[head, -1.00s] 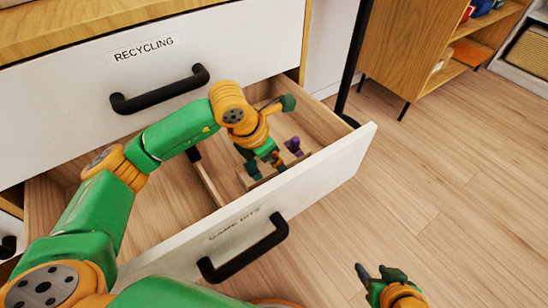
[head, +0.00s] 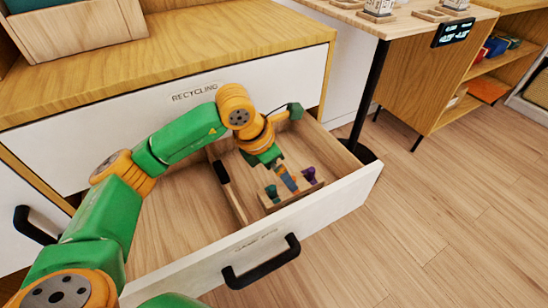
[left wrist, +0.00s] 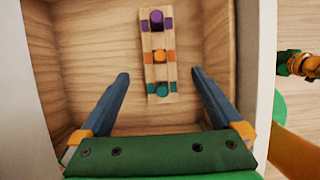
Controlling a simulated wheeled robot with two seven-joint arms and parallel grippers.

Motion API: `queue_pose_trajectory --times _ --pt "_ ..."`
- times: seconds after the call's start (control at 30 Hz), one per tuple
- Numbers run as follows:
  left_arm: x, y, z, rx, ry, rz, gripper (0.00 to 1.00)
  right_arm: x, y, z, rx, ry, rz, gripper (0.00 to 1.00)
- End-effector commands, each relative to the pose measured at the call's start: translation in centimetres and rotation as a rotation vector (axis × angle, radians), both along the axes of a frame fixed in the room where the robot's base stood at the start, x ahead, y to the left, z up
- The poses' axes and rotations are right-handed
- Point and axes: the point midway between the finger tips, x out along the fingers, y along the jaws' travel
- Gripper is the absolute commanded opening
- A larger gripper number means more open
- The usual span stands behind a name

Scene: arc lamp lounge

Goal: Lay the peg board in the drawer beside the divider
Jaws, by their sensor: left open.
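The peg board (head: 292,198) is a light wooden strip with teal, orange and purple pegs. It lies in the right compartment of the open drawer (head: 190,268), right of the divider (head: 229,192) and apart from it. In the left wrist view the board (left wrist: 152,72) lies lengthwise ahead of the jaws. My left gripper (head: 287,178) is over the board, pointing down. Its fingers (left wrist: 160,75) are spread wide on either side of the board and hold nothing. My right gripper (left wrist: 303,65) shows only partly at the right edge of the left wrist view; its jaws are unclear.
A shut drawer labelled RECYCLING (head: 60,150) is directly above the open one. A black table post (head: 365,95) stands just behind the drawer's right corner. The left compartment (head: 180,215) looks empty. The wooden floor (head: 450,230) at right is clear.

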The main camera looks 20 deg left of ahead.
Motion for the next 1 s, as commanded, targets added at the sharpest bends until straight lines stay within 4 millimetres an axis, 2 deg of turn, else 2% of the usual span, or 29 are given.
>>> queue_pose_trajectory --times 0.03,0.2,0.73,0.8,0.9,1.0 --pt "0.0 0.2 1.2 0.000 0.000 0.001 1.00 -0.6 -0.2 0.1 -0.005 0.008 0.001 0.53" --pt "0.1 0.6 2.3 0.000 0.000 0.000 1.00 -2.0 -0.8 -1.2 -0.011 0.016 0.003 0.53" --pt "0.1 0.7 2.5 0.000 0.000 -0.001 1.00 -2.5 -0.9 -1.6 -0.013 0.019 0.004 0.53" --pt "0.1 0.7 4.4 0.000 -0.001 -0.001 1.00 -2.8 -0.9 0.0 -0.013 0.023 0.006 0.53" --pt "0.1 0.7 9.2 0.000 -0.001 -0.001 1.00 -4.3 -1.0 3.7 -0.013 0.042 0.011 0.53" --pt "0.1 0.7 13.2 0.000 0.000 -0.001 1.00 -5.9 -1.1 6.6 -0.014 0.058 0.017 0.53"
